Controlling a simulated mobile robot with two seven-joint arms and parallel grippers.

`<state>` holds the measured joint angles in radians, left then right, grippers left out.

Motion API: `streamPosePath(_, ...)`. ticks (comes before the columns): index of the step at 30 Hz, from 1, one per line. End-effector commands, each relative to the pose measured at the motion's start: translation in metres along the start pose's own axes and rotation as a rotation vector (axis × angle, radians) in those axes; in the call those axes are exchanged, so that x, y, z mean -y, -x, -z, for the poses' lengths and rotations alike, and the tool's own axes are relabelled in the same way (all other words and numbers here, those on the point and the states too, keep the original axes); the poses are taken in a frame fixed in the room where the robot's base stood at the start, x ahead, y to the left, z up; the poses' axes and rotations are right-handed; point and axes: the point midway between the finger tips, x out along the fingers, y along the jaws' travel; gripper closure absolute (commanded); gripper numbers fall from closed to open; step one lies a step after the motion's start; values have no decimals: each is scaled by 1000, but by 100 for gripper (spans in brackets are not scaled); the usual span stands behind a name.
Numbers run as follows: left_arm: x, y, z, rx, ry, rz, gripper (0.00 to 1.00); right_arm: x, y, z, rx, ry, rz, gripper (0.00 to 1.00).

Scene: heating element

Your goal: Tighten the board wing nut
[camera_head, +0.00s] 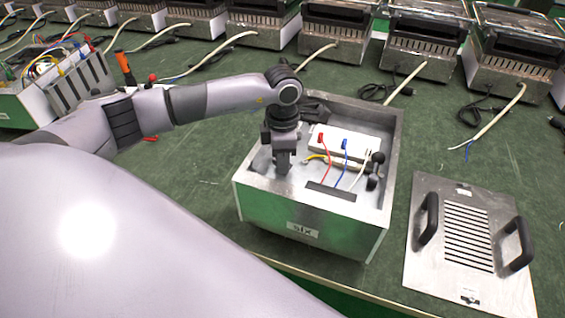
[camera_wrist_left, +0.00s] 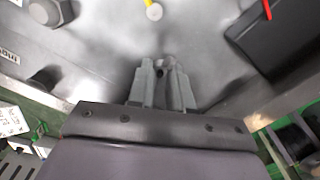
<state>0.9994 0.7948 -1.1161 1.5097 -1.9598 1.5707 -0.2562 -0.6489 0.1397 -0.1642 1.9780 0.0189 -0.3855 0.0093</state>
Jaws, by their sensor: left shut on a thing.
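An open metal box (camera_head: 250,210) stands on the green bench in the head view. Inside is a white block (camera_head: 362,146) with red, blue and yellow wires. My left gripper (camera_head: 283,166) reaches down into the left part of the box, close to its floor. In the left wrist view its fingers (camera_wrist_left: 162,70) are close together around a small grey piece, which I take to be the board wing nut. The fingers hide most of it, and how it is seated cannot be told. The right gripper is out of view.
A vented metal cover (camera_head: 425,270) with two black handles lies right of the box. A dark double-knobbed part (camera_head: 375,170) sits inside the box at the right. Similar units line the back. A screwdriver (camera_head: 124,65) with an orange handle is at the left.

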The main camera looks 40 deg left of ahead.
Motion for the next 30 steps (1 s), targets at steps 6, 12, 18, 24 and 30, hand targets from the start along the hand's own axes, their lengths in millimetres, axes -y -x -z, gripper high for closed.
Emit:
streamPosePath(6,0,-2,0,1,-205,-2,100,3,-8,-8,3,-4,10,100)
streamPosePath(12,-1,-2,0,0,-394,-2,100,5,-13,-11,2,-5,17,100)
streamPosePath(18,-1,-2,0,1,-584,-2,100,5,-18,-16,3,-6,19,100)
streamPosePath(24,0,-1,0,0,-775,-2,100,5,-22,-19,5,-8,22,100)
streamPosePath(30,-1,-1,0,1,-965,-3,100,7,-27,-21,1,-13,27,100)
